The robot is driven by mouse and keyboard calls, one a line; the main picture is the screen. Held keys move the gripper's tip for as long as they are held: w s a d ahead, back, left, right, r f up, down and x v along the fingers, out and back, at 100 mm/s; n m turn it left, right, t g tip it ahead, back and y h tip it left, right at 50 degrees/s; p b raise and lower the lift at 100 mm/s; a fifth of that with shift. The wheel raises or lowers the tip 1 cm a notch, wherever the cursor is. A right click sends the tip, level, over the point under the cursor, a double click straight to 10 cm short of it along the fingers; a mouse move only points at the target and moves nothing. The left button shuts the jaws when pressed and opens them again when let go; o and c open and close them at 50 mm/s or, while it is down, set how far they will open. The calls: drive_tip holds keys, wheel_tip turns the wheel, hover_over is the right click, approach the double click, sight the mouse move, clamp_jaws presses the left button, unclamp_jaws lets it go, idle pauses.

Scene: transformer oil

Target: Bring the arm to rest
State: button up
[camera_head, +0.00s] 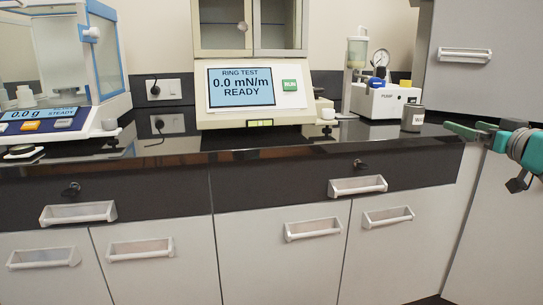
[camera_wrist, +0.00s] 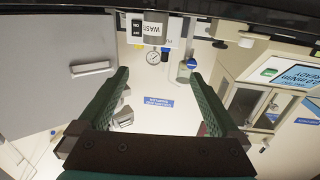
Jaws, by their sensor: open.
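My gripper (camera_head: 468,131) is at the right side of the head view, in front of the counter's right end. Its two green fingers are apart with nothing between them. In the wrist view my gripper (camera_wrist: 163,95) also shows open and empty, and that picture is upside down. A dark cup with a white label (camera_head: 412,119) stands on the counter just left of the fingertips, apart from them. It shows at the top of the wrist view (camera_wrist: 155,28), beyond the fingers.
The black counter (camera_head: 270,143) carries a balance (camera_head: 60,122) at left, a ring test instrument (camera_head: 250,93) in the middle and a white pump unit (camera_head: 385,101) with a gauge at right. Drawers with handles (camera_head: 357,186) line the front.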

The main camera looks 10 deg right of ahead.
drive_tip(key=w+a+f+n+g+y, duration=0.15)
drive_tip(key=a+f+g+y, duration=0.35)
drive_tip(key=a, duration=0.9)
drive_tip(key=w+a+f+n+g+y, duration=0.15)
drive_tip(key=a+f, duration=0.55)
drive_tip(key=a, duration=0.7)
drive_tip(key=s+a+f+g, duration=0.4)
drive_tip(key=s+a+f, duration=0.2)
drive_tip(key=a, duration=0.3)
drive_tip(key=s+a+f+g+h, duration=0.1)
drive_tip(key=s+a+f+g, duration=0.45)
drive_tip(key=s+f, duration=0.55)
drive_tip(key=s+d+f+m+g+h, duration=0.1)
drive_tip(key=s+d+f+g+h, duration=0.1)
drive_tip(key=s, duration=0.7)
drive_tip(key=s+d+f+m+g+h, duration=0.1)
drive_tip(key=s+d+f+h, duration=0.1)
drive_tip(key=s+f, duration=0.3)
drive_tip(key=s+h, duration=0.1)
drive_tip(key=s, duration=0.2)
drive_tip(key=shift+s+d+m+g, duration=0.3)
drive_tip(key=shift+s+d+g, duration=0.05)
drive_tip(key=shift+d+g, duration=0.05)
